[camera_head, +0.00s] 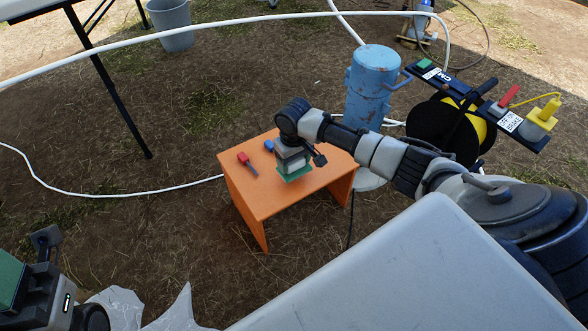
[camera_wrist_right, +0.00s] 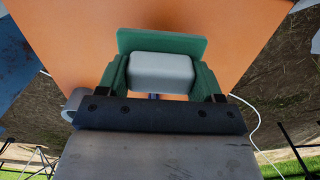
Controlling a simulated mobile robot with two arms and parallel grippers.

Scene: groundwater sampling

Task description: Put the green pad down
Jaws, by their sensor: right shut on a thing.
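The green pad (camera_head: 297,174) is a flat green plate with a pale grey block (camera_wrist_right: 160,72) on it. My right gripper (camera_head: 292,160) points down over the right part of the orange table (camera_head: 262,207) and is shut on the grey block. In the right wrist view the gripper's green-lined fingers (camera_wrist_right: 161,78) press both sides of the block, and the pad (camera_wrist_right: 160,42) shows beyond it against the orange top. I cannot tell whether the pad touches the table. My left gripper (camera_head: 30,275) shows only partly at the lower left; its opening is unclear.
A red-handled tool (camera_head: 247,162) and a blue object (camera_head: 268,145) lie on the table, left of and behind the pad. A blue well casing (camera_head: 372,85) stands close behind the table. A black reel (camera_head: 445,125) is to its right. The table's front left is clear.

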